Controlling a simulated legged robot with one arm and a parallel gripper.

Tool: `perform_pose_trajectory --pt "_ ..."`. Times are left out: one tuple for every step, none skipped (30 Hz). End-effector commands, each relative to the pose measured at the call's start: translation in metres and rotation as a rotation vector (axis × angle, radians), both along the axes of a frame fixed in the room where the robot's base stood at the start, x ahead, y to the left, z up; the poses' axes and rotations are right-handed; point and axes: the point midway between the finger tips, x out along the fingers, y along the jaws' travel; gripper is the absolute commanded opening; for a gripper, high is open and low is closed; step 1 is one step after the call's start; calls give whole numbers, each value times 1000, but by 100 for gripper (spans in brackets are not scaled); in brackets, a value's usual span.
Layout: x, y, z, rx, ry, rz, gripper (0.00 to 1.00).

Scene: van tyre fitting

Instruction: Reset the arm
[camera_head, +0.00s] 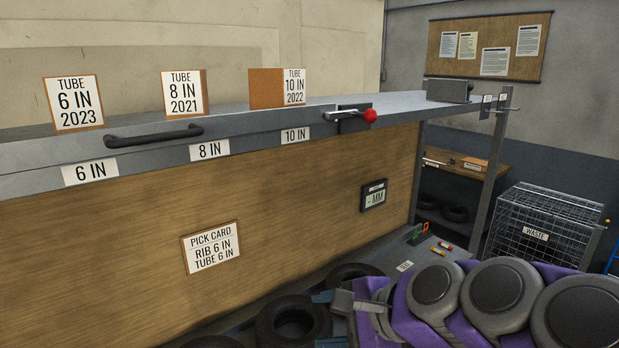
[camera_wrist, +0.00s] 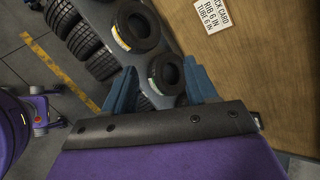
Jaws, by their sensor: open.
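My arm lies low across the bottom right of the head view, folded in purple and grey links. My gripper (camera_wrist: 160,85) shows in the wrist view with its two blue fingers spread apart and nothing between them. Beyond the fingers, a tyre (camera_wrist: 166,74) lies on the surface below, apart from them. In the head view the gripper end is at the lower middle, near a dark tyre (camera_head: 293,322), and is partly hidden by my own arm.
A wooden panel with a pick card (camera_head: 211,247) stands close by. Above it a grey shelf (camera_head: 250,124) carries tube boxes and a red-knobbed lever (camera_head: 370,116). A wire waste cage (camera_head: 541,227) stands at right. Several tyres (camera_wrist: 85,45) stand in a row.

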Motion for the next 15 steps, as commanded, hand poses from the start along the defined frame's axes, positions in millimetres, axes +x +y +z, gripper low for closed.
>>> perform_pose_trajectory --pt "-17 2 -39 -108 -11 87 57" --pt "-28 3 -58 -172 -15 144 57" --pt "-43 1 -83 -253 -16 223 57" --pt "-53 -1 -101 -313 -17 281 57" --pt "-64 -4 -118 -369 -16 341 57" --pt "-79 -9 -141 -444 -11 423 57" --pt "-90 -14 -157 -495 -9 484 57" --pt "-102 -20 -173 -548 -2 545 57" --pt "-118 -29 -195 -610 13 632 57" --pt "-130 -36 -209 -652 24 693 57" --pt "-141 -44 -223 -694 35 754 57" --pt "-155 -54 -239 -738 53 833 57" --pt "-165 -62 -249 -769 69 888 57" --pt "-175 -68 -259 -794 83 940 57" --pt "-186 -78 -270 -822 102 1002 57"
